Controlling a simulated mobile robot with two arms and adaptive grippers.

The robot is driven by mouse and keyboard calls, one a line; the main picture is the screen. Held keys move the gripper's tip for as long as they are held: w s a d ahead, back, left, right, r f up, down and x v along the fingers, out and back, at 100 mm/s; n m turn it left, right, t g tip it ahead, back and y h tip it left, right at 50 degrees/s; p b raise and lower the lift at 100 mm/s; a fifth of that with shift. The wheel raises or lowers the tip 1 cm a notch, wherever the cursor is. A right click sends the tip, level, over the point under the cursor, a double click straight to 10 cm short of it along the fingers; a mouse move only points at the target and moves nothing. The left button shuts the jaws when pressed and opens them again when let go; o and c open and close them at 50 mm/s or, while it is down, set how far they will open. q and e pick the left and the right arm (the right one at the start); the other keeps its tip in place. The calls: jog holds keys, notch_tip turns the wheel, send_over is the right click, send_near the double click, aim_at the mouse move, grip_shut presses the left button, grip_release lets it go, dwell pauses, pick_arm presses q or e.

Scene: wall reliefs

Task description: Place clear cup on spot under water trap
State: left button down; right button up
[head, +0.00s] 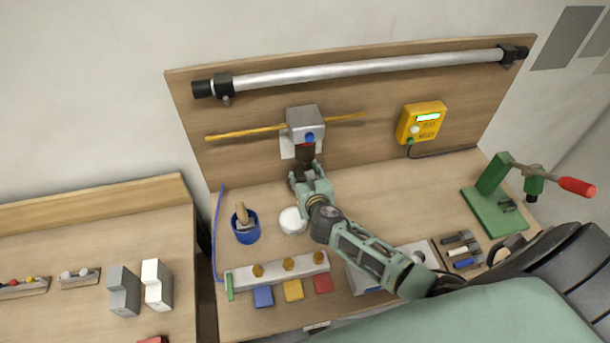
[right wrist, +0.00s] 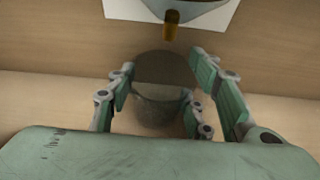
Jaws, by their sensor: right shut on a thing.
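The clear cup (right wrist: 158,108), smoky and see-through, is between the fingers of my right gripper (right wrist: 162,82), which is shut on it. In the head view the cup (head: 305,154) shows as a dark shape at the tip of my right gripper (head: 303,175), just below the grey water trap (head: 304,122) on the back board. In the right wrist view the trap's bowl with its brass nozzle (right wrist: 172,24) is above and beyond the cup. The cup's base and the spot beneath it are hidden. My left gripper is not in view.
A blue pot (head: 246,232) and a white round lid (head: 293,221) stand near my right arm. A grey block with brass knobs (head: 278,270) lies in front. A yellow meter (head: 421,122) is on the board; a green press (head: 498,200) stands right.

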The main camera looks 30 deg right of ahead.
jog(key=shift+f, duration=0.15)
jog(key=shift+f, duration=0.15)
jog(key=o, duration=1.1)
jog(key=shift+o, duration=0.2)
jog(key=shift+r, duration=0.3)
jog(key=b+v, duration=0.1)
jog(key=v, duration=1.1)
jog(key=shift+s+f, duration=0.1)
jog(key=shift+f, duration=0.05)
